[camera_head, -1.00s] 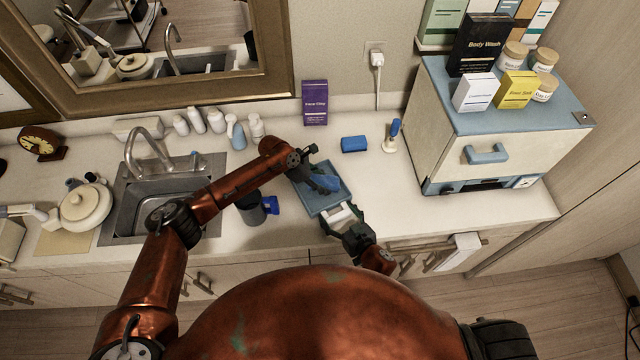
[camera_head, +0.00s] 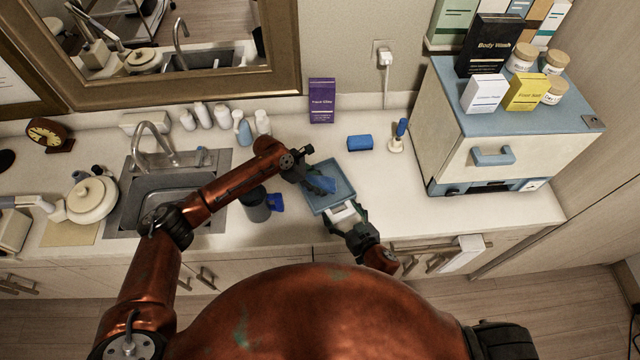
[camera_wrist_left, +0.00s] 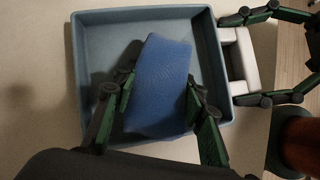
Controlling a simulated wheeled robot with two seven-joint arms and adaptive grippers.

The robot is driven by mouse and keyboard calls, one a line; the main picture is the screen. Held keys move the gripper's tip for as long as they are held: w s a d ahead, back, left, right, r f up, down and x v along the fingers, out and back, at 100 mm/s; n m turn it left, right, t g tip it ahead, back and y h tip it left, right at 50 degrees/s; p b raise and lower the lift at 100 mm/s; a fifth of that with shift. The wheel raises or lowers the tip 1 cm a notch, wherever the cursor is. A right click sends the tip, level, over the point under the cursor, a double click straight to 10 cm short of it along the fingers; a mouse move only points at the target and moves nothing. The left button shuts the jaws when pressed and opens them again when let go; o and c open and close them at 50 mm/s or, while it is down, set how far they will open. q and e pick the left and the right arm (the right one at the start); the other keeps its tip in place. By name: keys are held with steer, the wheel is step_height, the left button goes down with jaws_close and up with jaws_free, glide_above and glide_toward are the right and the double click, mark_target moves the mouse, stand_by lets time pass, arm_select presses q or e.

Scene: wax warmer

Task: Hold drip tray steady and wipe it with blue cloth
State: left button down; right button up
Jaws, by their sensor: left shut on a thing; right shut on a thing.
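The blue-grey drip tray (camera_head: 343,173) lies on the counter, and its rim also shows in the left wrist view (camera_wrist_left: 77,60). My left gripper (camera_head: 312,178) is over the tray, shut on the blue cloth (camera_wrist_left: 162,85), which is also visible in the head view (camera_head: 324,185). The cloth stands inside the tray between the two green-and-black fingers (camera_wrist_left: 155,110); whether its lower edge touches the floor is hidden. My right gripper (camera_head: 345,216) is shut on the white handle (camera_wrist_left: 240,62) at the tray's near side.
A dark cup (camera_head: 256,205) with a blue item stands left of the tray. A blue block (camera_head: 359,143) and a small blue-handled brush (camera_head: 398,135) stand behind it. The counter right of the tray is clear.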

arm_select(q)
steer(key=shift+r, duration=2.85)
steer(key=shift+r, duration=0.1)
steer(key=shift+r, duration=1.45)
steer(key=shift+f, duration=0.15)
steer(key=shift+s+f+h, duration=0.1)
steer(key=shift+f+h, duration=0.6)
steer(key=shift+h, duration=0.1)
steer(key=shift+a+f+h, duration=0.15)
steer(key=shift+f+h, duration=0.55)
steer(key=shift+h, duration=0.1)
steer(key=shift+f, duration=2.9)
steer(key=shift+f, duration=0.65)
